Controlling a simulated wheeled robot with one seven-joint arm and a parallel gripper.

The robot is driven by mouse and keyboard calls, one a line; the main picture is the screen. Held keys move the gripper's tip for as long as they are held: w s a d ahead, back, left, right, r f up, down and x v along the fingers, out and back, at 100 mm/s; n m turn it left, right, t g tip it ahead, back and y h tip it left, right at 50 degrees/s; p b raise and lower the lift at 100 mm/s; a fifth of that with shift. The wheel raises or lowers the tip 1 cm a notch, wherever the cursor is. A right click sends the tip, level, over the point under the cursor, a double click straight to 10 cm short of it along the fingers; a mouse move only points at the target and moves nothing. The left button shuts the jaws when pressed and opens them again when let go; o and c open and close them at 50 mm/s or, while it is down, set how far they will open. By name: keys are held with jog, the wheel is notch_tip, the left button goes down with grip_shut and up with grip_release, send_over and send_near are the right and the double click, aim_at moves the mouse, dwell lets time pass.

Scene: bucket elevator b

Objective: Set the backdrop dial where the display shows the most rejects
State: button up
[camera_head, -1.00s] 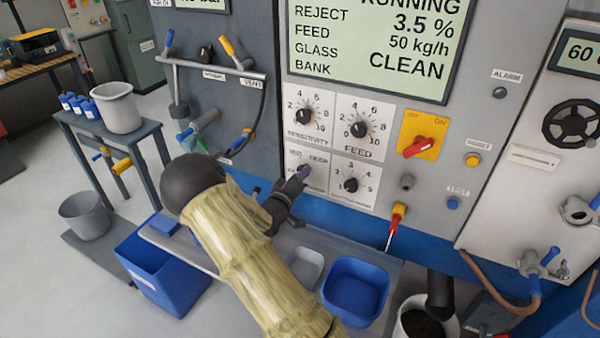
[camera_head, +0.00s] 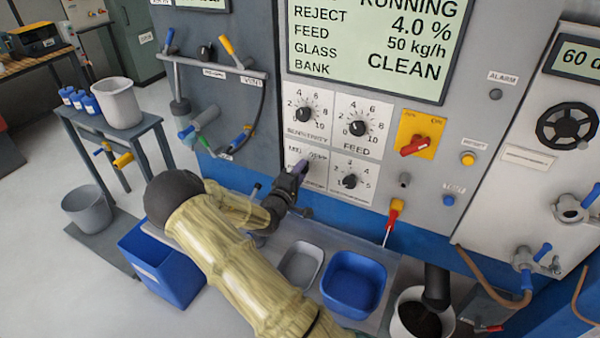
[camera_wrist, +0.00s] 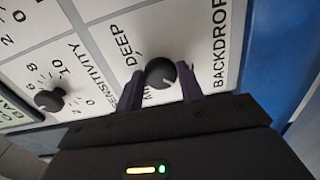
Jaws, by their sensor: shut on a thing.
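The backdrop dial (camera_wrist: 160,73) is a round black knob in the wrist view, with a short pale pointer mark. DEEP is printed beside it and BACKDROP along the panel; another label is partly covered. My gripper (camera_wrist: 163,88) has a dark finger on each side of the knob and is shut on it. The display (camera_head: 375,42) reads REJECT 4.0 %, FEED 50 kg/h, GLASS BANK CLEAN and RUNNING.
The sensitivity dial (camera_head: 304,114), feed dial (camera_head: 358,128) and another dial (camera_head: 350,181) surround it closely. A yellow-backed red switch (camera_head: 415,145) is to the right. Below are a blue bin (camera_head: 353,283) and a grey tray (camera_head: 300,266).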

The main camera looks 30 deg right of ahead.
jog(key=shift+w, duration=0.1)
jog(key=o, duration=1)
jog(key=b+v, duration=0.3)
jog(key=v, duration=1.4)
jog(key=shift+a+b, duration=0.2)
jog(key=shift+b, duration=0.2)
